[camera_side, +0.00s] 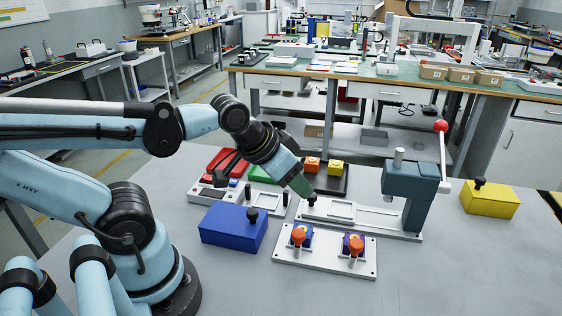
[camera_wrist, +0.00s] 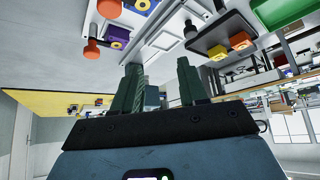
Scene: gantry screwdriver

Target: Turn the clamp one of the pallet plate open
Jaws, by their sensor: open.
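The white pallet plate (camera_side: 282,256) lies on the grey table, front centre. Two orange-knobbed clamps stand on it, a left one (camera_side: 299,235) and a right one (camera_side: 355,245), each beside a blue-purple part. I cannot tell which is clamp one. The plate (camera_wrist: 152,35) and both orange knobs, one lower (camera_wrist: 92,49) and one at the top (camera_wrist: 109,8), also show in the wrist view. My gripper (camera_side: 308,195) is behind and above the plate, apart from both clamps. In the wrist view my gripper (camera_wrist: 160,82) has its fingers spread with nothing visible between them.
A blue box (camera_side: 235,226) with a black knob stands left of the plate. A blue-grey press (camera_side: 408,190) with a red-ball lever stands behind right, a yellow box (camera_side: 490,200) farther right. Red (camera_side: 227,162) and green trays lie behind. The table in front of the plate is clear.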

